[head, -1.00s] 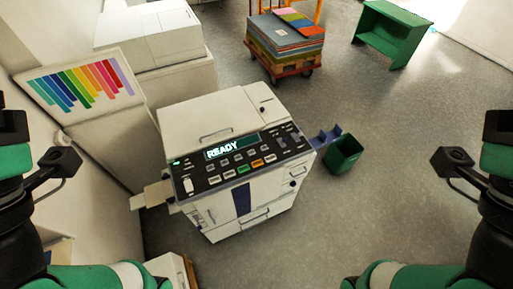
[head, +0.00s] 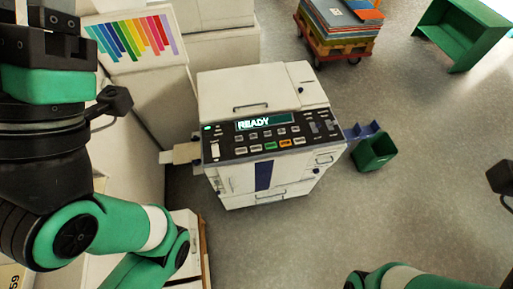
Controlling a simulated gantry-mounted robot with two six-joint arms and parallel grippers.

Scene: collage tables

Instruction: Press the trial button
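A white copier-like machine (head: 265,95) stands on the floor in the middle of the head view. Its dark control panel (head: 225,150) has a screen (head: 264,122) reading "READY". The labels are too small to read, so I cannot tell which is the trial button. My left gripper (head: 45,28) is at the top left, apart from the machine; its fingertips are not clear. My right gripper is out of view.
A colour chart (head: 132,42) stands behind the machine at left. A green bin (head: 374,152) is on the floor at its right. A cart with stacked boards (head: 340,25) and a green bench (head: 465,30) are farther back.

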